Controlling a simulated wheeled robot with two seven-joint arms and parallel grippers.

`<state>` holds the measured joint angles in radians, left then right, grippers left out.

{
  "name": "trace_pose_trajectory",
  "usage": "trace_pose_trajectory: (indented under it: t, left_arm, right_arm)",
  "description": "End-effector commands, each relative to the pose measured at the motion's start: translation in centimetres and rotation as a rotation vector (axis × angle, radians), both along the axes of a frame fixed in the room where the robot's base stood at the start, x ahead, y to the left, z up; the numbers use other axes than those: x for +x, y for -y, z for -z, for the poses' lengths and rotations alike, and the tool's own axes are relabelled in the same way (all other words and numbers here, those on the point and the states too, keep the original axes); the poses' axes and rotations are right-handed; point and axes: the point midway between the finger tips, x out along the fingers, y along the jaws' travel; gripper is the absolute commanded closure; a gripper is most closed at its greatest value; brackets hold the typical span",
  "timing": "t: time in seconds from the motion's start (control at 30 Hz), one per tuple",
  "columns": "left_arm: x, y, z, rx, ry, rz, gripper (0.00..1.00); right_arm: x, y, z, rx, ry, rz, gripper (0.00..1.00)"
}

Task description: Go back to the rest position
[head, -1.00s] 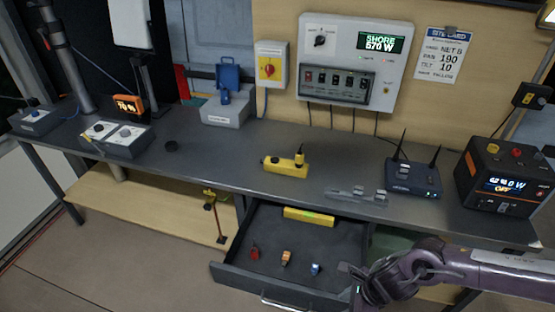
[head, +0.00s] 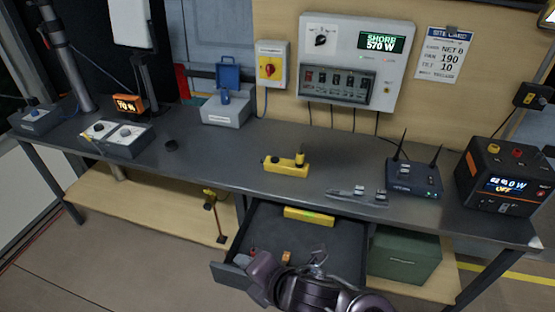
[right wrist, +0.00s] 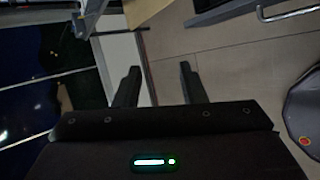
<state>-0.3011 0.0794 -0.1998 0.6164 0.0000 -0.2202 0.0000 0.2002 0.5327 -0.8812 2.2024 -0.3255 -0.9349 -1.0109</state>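My right arm (head: 310,290) reaches in from the bottom of the head view, in front of the open drawer (head: 345,240). In the right wrist view my right gripper (right wrist: 157,84) has its two fingers apart, with nothing between them and the floor beyond. The arm hides the front of the drawer and part of its contents. A small orange piece (head: 286,257) shows inside it, and a red one is only partly visible to its left. My left gripper is in neither view.
The drawer hangs open below the grey workbench (head: 230,160). A yellow level-like bar (head: 308,216) lies at its back. A green case (head: 405,257) stands on the lower shelf to the right. A yellow box (head: 286,165) and router (head: 413,178) sit on the bench. Floor at left is clear.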

Motion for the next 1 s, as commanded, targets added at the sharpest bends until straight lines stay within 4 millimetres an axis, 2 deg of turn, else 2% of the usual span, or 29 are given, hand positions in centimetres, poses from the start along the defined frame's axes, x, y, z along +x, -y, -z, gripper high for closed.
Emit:
trace_pose_trajectory:
  t: [0.07,0.1,0.27,0.4,0.6,0.73,1.0]
  left_arm:
    - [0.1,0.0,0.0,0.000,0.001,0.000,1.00]
    - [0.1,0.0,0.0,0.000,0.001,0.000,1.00]
    - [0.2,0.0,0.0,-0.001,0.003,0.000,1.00]
    - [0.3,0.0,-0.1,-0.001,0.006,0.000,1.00]
    - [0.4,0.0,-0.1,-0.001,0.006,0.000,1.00]
    - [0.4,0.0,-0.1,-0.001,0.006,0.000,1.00]
    - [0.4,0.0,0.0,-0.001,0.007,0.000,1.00]
  right_arm:
    - [0.6,2.2,-1.1,0.168,-0.178,0.287,0.63]
    - [0.9,3.9,-1.2,0.246,-0.268,0.441,0.63]
    - [0.3,11.4,0.1,0.487,-0.567,0.993,0.63]
    - [-1.8,16.6,2.0,0.610,-0.729,1.358,0.63]
    - [-5.6,22.0,4.1,0.717,-0.866,1.760,0.63]
    - [-8.3,24.9,5.2,0.765,-0.919,1.988,0.63]
    - [-6.6,24.5,13.1,0.732,-0.934,2.000,0.63]
